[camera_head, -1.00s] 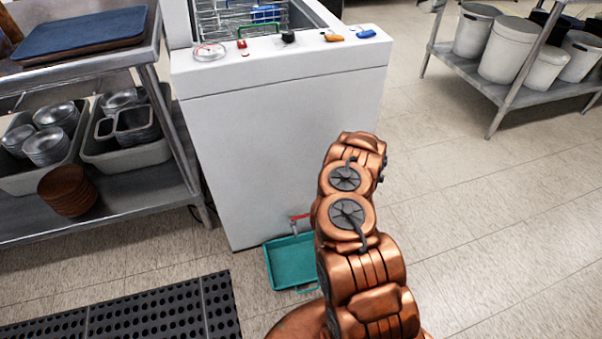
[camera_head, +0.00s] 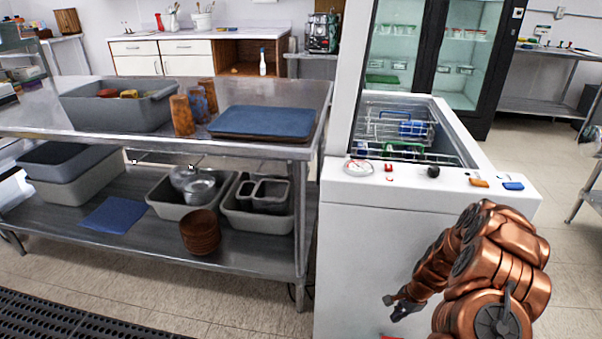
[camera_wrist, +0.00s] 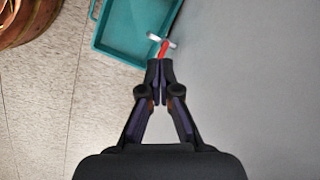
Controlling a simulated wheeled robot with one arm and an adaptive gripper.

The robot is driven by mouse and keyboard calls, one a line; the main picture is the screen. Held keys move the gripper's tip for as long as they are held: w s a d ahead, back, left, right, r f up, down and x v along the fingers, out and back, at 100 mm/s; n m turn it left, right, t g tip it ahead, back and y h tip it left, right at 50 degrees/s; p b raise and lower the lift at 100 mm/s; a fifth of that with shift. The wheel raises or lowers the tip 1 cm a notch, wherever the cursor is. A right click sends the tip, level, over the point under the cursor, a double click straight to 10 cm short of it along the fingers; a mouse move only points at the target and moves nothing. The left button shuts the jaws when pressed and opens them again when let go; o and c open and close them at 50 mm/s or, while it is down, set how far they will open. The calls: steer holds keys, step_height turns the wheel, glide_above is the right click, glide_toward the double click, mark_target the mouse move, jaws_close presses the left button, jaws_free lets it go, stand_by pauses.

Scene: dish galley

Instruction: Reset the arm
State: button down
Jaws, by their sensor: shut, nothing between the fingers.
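My copper arm (camera_head: 490,262) is bent in front of the white dish machine (camera_head: 365,250). My gripper (camera_head: 388,300) shows small and dark at the end of the arm, beside the machine's front. In the wrist view my gripper (camera_wrist: 160,66) has its fingertips together with nothing between them. Just beyond the tips is a small red-handled valve (camera_wrist: 163,50) with a pale end, over a teal tray (camera_wrist: 108,38) on the floor. I cannot tell whether the tips touch the valve.
A steel table (camera_head: 285,150) with a grey tub (camera_head: 120,108), blue trays (camera_head: 262,121) and tumblers stands at left. Its lower shelf holds tubs and brown bowls (camera_head: 200,232). A perforated black mat (camera_head: 50,318) lies at lower left. Open floor (camera_head: 560,230) shows at right.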

steer(key=s+a+r+n+p, duration=0.3)
steer(key=a+r, duration=0.1)
steer(key=r, duration=0.7)
steer(key=s+a+r+n+g+p, duration=0.1)
steer(key=s+a+r+n+p, duration=0.2)
steer(key=r, duration=0.9)
steer(key=s+a+r+n+p, duration=0.25)
steer(key=a+r, duration=0.35)
steer(key=r, duration=0.5)
steer(key=s+r+n+g+h+p, duration=0.1)
steer(key=s+r+n+p, duration=0.5)
steer(key=s+r, duration=1.7)
steer(key=s+h+p, duration=0.1)
steer(key=s+p, duration=0.3)
steer(key=p, duration=0.1)
steer(key=shift+s+d+r+h+p, duration=0.2)
steer(key=shift+d+h+p, duration=0.1)
steer(key=shift+d+h, duration=0.1)
